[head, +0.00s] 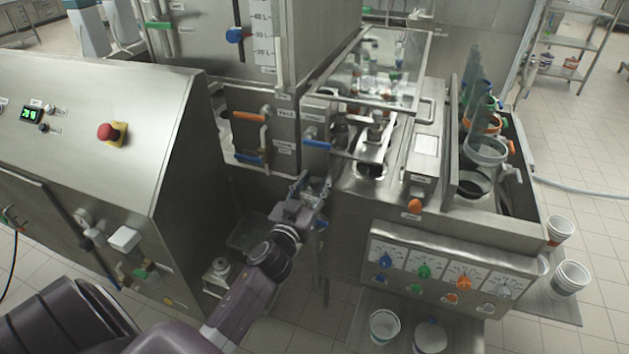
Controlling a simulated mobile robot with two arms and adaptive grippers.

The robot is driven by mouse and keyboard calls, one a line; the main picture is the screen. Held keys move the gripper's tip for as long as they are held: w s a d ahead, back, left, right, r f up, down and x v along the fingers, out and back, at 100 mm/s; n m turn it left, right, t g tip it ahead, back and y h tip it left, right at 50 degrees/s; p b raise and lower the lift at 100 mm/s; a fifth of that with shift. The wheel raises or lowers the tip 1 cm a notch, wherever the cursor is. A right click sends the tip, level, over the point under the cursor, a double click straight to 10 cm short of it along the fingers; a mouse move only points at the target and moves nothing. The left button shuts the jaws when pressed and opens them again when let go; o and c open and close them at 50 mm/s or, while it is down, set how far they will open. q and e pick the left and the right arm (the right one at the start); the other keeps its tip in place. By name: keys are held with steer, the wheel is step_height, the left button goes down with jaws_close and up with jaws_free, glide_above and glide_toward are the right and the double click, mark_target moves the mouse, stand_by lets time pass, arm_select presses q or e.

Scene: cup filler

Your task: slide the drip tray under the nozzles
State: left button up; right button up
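My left gripper (316,188) reaches up from the bottom, in front of the steel machine, just below a blue-handled valve (317,144). Its fingers are small and dark against the steel, so I cannot tell whether they are open, shut or touching anything. The filling nozzles (375,131) appear as small metal fittings below the clear guard, partly hidden. A narrow steel strip beneath them may be the drip tray (372,152); I cannot tell for certain. My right gripper is not in view.
A clear guard (378,66) covers the filling area. Stacked cups (486,149) stand in a bin on the right. A control panel (450,272) with coloured knobs projects at the front right. A sloped steel cabinet (90,130) with a red button stands on the left.

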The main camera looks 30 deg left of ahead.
arm_select(q)
jaws_close()
stand_by(0.3)
steer(key=shift+w+d, duration=0.1)
steer(key=shift+d, duration=0.05)
steer(key=w+d+b, duration=0.2)
steer(key=d+b, duration=0.1)
steer(key=d, duration=0.7)
steer(key=shift+w+d, duration=0.25)
steer(key=shift+d, duration=0.15)
jaws_free()
steer(key=shift+d, duration=0.2)
steer(key=shift+a, duration=0.15)
